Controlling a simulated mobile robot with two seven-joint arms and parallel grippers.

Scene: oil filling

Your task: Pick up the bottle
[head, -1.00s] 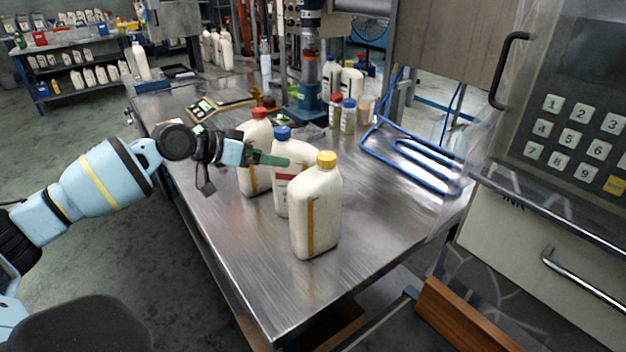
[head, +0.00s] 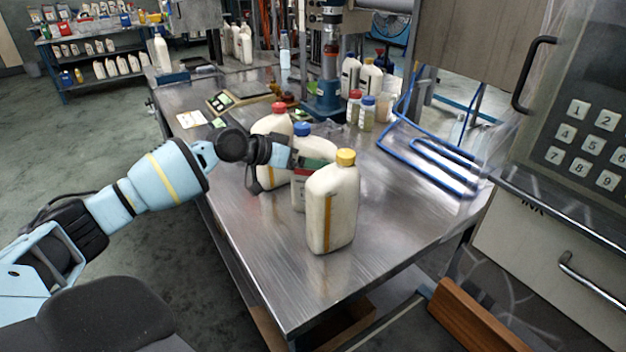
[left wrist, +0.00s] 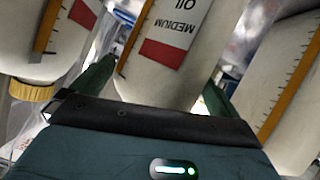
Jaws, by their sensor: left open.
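Three white oil bottles stand upright in a row on the metal table. The red-capped bottle (head: 272,130) is at the back left and the yellow-capped bottle (head: 333,208) at the front right. Between them is the blue-capped bottle (head: 299,197), partly hidden by its neighbours and my gripper. My left gripper (head: 311,162) is open at this middle bottle's upper body. In the left wrist view, the left gripper's fingers (left wrist: 155,88) lie on either side of the middle bottle (left wrist: 172,60), with its red label band showing. The yellow cap (left wrist: 32,90) shows at the left. My right gripper is out of view.
The neighbouring bottles stand close on both sides of the fingers. A blue press (head: 325,95), small jars (head: 367,113) and a blue tube frame (head: 430,155) are farther back. The table's front (head: 290,285) is clear. A keypad machine (head: 585,140) stands at the right.

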